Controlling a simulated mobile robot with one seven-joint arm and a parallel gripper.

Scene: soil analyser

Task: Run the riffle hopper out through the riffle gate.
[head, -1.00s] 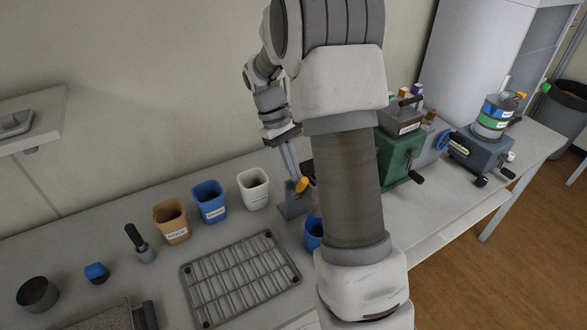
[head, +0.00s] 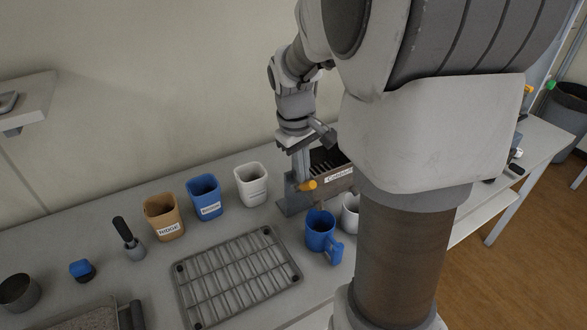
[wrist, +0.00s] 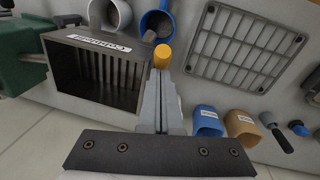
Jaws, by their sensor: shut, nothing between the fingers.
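The riffle hopper (head: 328,163) is a dark open box with slats inside and a white label. The wrist view shows it at upper left (wrist: 97,75). An orange knob (head: 306,185), which looks like the riffle gate's handle, sits at its left side; it shows in the wrist view too (wrist: 162,56). My gripper (wrist: 164,80) is shut and empty, its fingers pointing at the knob; whether they touch it I cannot tell. A blue mug (head: 320,231) and a white mug (head: 349,212) stand in front of the hopper. The blue mug holds something grey.
A wire rack (head: 237,277) lies front left of the hopper. White (head: 251,185), blue (head: 205,198) and tan (head: 163,218) cups line the back of the bench. A green machine (wrist: 22,70) is beside the hopper. My arm hides much of the right side.

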